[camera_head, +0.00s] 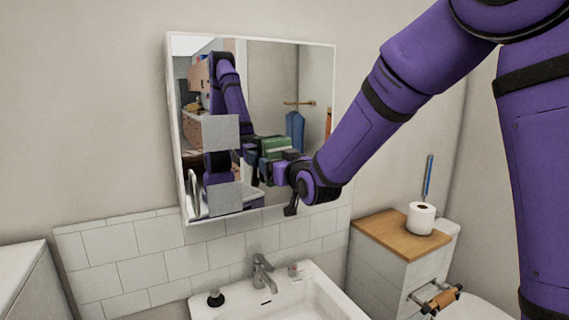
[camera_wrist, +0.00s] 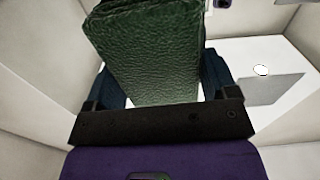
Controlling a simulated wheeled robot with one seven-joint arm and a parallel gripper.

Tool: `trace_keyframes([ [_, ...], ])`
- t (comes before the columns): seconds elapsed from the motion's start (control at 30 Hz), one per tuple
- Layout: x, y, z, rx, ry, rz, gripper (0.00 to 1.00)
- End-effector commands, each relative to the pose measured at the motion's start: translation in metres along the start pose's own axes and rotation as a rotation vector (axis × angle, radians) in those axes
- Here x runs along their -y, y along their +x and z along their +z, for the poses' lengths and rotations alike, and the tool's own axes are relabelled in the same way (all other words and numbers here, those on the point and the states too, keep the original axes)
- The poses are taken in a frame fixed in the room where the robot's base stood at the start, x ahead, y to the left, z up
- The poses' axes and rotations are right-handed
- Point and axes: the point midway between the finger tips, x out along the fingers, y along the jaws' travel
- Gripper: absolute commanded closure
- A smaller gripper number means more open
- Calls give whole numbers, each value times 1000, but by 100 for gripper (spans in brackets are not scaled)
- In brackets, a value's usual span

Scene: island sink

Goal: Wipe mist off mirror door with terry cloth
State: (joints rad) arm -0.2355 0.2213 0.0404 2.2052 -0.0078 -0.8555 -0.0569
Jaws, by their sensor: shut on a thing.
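The mirror door (camera_head: 285,70) hangs on the wall above the sink, in a white frame. Two pale grey square mist patches show on its left half, an upper one (camera_head: 220,132) and a lower one (camera_head: 225,198). My gripper (camera_head: 272,165) is at the mirror's lower middle, to the right of both patches. It is shut on the dark green terry cloth (camera_wrist: 148,55), which stands out between the fingers in the wrist view. In the head view, the cloth (camera_head: 276,145) and its reflection run together, so I cannot tell whether it touches the glass.
Below are a white sink (camera_head: 285,300) with a faucet (camera_head: 262,272) and a black-topped dispenser (camera_head: 215,298). At right, a wooden-topped cistern (camera_head: 395,233) bears a toilet roll (camera_head: 421,218). The wall left of the mirror is clear.

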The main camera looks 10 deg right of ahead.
Motion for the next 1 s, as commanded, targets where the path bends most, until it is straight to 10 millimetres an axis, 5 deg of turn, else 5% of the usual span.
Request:
trace_keyframes([
  [1.0,60,1,-3,0,0,0,40],
])
